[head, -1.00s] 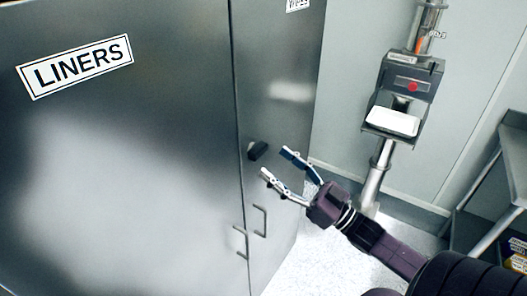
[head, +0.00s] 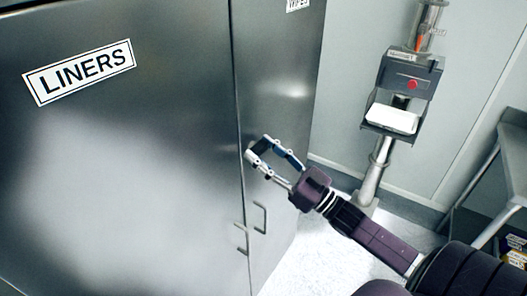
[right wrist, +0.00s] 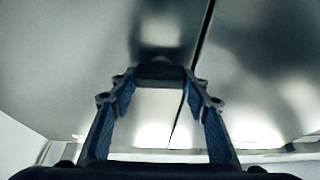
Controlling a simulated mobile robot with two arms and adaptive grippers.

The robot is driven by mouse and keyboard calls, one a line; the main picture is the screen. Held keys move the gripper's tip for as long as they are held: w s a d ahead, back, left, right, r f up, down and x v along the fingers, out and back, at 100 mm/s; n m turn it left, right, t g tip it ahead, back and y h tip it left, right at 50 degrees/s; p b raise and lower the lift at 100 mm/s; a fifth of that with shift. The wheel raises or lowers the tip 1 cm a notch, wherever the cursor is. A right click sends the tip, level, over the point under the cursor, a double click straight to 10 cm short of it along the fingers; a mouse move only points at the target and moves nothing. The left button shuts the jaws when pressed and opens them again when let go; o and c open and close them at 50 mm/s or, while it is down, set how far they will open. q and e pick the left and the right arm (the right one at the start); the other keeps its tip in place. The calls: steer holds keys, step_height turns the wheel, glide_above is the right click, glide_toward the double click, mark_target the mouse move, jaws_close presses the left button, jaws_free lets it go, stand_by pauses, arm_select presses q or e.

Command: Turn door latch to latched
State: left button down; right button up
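The door latch (head: 262,147) is a small dark handle on the grey steel cabinet, close to the seam between the two doors. My right gripper (head: 260,149) is at the latch, with one finger on each side of it. In the right wrist view the latch (right wrist: 160,72) is a dark bar, lying crosswise between the fingertips (right wrist: 160,78), which appear to touch its ends. The fingers partly cover the latch in the head view, so its exact angle there is hard to tell. My left gripper is not in view.
The left door (head: 120,180) carries a LINERS label (head: 79,72). Two pull handles (head: 259,217) sit below the latch. A grey device on a post (head: 403,85), with a red button and white tray, stands at the right. A metal table (head: 510,140) is at the right edge.

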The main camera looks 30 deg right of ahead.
steer(key=c, duration=0.4)
steer(key=shift+n+y, duration=0.4)
steer(key=shift+n, duration=0.2)
steer(key=n+y, duration=0.1)
steer(key=n, duration=0.1)
steer(key=n+g+b, duration=0.1)
steer(key=n, duration=0.1)
steer(key=shift+g+y, duration=0.3)
steer(key=shift+y, duration=0.1)
steer(key=n+g+y, duration=0.1)
steer(key=n, duration=0.2)
steer(key=n+g+y, duration=0.1)
steer(key=n, duration=0.2)
steer(key=shift+n, duration=0.3)
steer(key=n+g, duration=0.1)
steer(key=n, duration=0.1)
steer(key=n+g, duration=0.1)
steer(key=n, duration=0.2)
steer(key=shift+g+y, duration=0.3)
steer(key=n+g+p, duration=0.1)
steer(key=n, duration=0.2)
steer(key=n+p, duration=0.1)
steer(key=n, duration=0.1)
steer(key=shift+n+g+h, duration=0.4)
steer(key=o, duration=1.2)
steer(key=shift+c, duration=0.2)
